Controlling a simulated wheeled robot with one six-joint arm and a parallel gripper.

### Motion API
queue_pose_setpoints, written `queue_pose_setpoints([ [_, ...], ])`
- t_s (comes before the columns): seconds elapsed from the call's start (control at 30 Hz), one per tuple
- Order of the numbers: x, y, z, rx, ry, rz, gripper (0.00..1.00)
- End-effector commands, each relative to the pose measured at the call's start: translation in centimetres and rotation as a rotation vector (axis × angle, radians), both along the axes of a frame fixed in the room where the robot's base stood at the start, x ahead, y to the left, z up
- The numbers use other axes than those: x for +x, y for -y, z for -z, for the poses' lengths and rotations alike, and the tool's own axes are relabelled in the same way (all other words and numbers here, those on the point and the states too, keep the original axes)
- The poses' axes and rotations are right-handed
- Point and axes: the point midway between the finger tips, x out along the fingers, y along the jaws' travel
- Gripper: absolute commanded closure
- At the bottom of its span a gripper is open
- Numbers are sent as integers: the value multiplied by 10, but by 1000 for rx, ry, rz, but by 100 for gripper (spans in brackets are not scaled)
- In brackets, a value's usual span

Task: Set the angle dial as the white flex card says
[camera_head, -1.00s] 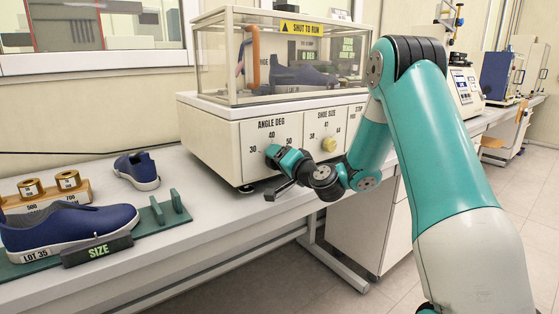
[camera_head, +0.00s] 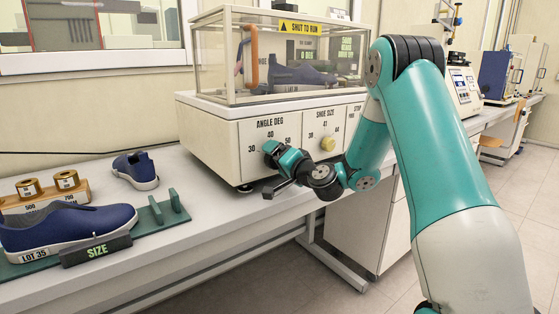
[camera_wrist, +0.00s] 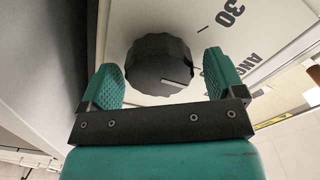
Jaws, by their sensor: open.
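The angle dial is a black ribbed knob (camera_wrist: 158,60) with a white pointer line, under the ANGLE DEG label (camera_head: 270,124) on the cream machine's front. In the wrist view, my gripper (camera_wrist: 162,66) is open, with one teal finger on each side of the knob. The pointer line is turned away from the tick beside the 30. In the head view, my gripper (camera_head: 272,152) covers the dial; the marks 30, 40 and 50 show around it. I cannot make out the white flex card in either view.
The cream machine (camera_head: 212,145) carries a clear box marked SHUT TO RUN with a blue shoe inside. A SHOE SIZE knob (camera_head: 327,143) is to the right of my gripper.

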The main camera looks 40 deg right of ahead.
Motion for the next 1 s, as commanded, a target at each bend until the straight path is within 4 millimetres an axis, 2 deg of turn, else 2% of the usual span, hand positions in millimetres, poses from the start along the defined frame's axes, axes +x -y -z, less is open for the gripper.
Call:
queue_pose_setpoints([
  [0.13,-7,1,2,-1,-1,3,12],
  [0.27,-27,2,5,1,-1,4,12],
  [0.63,-122,5,7,0,2,8,12],
  [1.0,-158,6,5,-6,8,1,12],
])
